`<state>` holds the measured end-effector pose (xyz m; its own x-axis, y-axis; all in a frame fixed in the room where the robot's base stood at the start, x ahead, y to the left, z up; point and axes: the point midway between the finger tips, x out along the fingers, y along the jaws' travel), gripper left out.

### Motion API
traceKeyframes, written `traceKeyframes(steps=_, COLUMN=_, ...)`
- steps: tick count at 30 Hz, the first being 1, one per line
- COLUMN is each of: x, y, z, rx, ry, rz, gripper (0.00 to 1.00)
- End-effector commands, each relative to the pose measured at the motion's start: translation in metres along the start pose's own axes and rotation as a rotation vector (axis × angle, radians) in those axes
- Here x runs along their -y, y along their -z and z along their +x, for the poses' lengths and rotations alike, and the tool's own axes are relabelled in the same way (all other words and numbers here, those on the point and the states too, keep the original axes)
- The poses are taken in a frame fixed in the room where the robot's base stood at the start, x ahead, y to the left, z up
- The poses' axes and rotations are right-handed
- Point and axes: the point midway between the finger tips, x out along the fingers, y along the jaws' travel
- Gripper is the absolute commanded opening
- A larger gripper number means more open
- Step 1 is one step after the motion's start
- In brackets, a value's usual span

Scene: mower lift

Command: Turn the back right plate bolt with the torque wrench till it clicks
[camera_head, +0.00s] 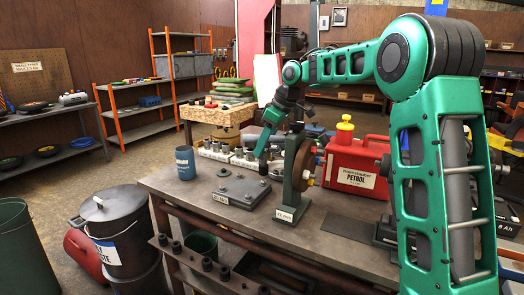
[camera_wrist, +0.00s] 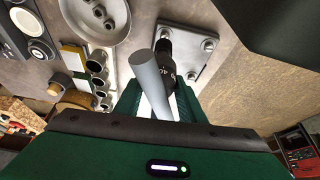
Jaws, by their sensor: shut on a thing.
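The grey steel plate (camera_head: 241,190) lies flat on the bench, with bolts at its corners. My gripper (camera_head: 271,142) is above its back right side, pointing down. In the wrist view my gripper (camera_wrist: 158,105) has its green fingers shut on the torque wrench (camera_wrist: 150,82), a grey cylinder with a black, marked lower part. The black end reaches down to the plate (camera_wrist: 188,50) at one corner. The bolt under it is hidden, so I cannot tell whether the wrench is seated on it. Bolts at other corners show, one of them a visible bolt (camera_wrist: 208,45).
A green stand (camera_head: 291,180) with a brown wheel is close to the right of my gripper. A red petrol can (camera_head: 356,165) stands beyond it. A blue mug (camera_head: 185,162) is left of the plate, and a row of sockets (camera_head: 238,157) is behind it.

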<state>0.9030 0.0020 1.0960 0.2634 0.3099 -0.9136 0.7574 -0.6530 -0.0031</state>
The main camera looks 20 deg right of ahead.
Motion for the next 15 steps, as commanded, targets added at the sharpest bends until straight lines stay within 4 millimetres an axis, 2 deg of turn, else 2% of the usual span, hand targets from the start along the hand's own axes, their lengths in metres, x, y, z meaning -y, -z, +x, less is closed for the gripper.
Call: traceKeyframes(steps=15, x=-0.001, y=0.007, z=-0.015, rx=-0.004, ry=-0.004, rz=-0.001, gripper=0.0)
